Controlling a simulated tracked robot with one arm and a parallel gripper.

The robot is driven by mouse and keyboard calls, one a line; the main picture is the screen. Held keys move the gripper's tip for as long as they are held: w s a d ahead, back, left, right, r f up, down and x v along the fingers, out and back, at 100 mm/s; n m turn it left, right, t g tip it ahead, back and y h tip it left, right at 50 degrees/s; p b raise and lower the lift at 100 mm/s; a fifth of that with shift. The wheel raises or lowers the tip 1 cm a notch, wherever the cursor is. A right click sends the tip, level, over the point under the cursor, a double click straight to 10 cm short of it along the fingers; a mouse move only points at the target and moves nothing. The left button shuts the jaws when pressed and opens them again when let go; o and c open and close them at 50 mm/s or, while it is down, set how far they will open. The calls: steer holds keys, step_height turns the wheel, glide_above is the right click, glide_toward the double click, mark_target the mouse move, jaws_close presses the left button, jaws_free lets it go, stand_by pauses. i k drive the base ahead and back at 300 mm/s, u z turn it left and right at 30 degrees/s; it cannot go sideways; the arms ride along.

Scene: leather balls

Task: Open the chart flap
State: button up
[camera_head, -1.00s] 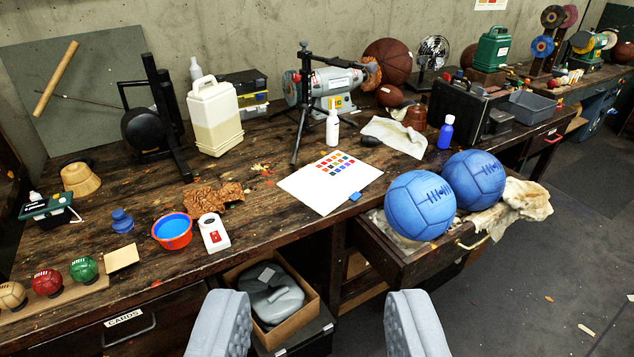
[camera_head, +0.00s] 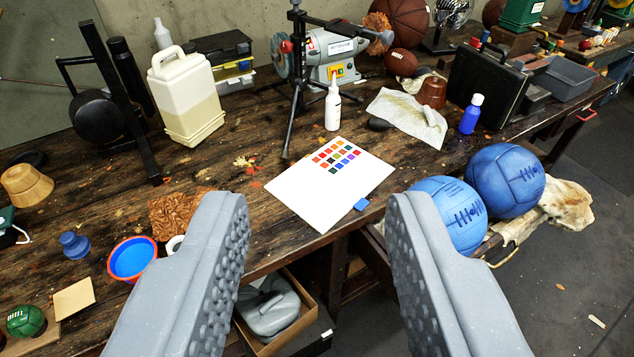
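The chart (camera_head: 305,205) is a white sheet lying flat on the workbench, with a grid of colour squares (camera_head: 336,157) on its far part. A small blue tab (camera_head: 361,204) sits at its near right edge. My gripper (camera_head: 318,215) is open, with its two grey, studded fingers spread wide on either side of the chart in the picture. Nothing is between the fingertips, and the fingers appear nearer the camera than the chart. I cannot tell how high they are above the bench.
Two blue balls (camera_head: 506,180) rest in the open drawer at right, close to the right finger. A white bottle (camera_head: 333,103) and a black tripod (camera_head: 297,95) stand behind the chart. A red-rimmed blue bowl (camera_head: 132,259) is at left. Bare bench (camera_head: 225,170) lies left of the chart.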

mark_target(319, 197)
steer(key=u, duration=0.05)
steer(key=k, duration=0.6)
steer(key=z, duration=0.25)
steer(key=i, duration=1.75)
steer(key=u, duration=0.55)
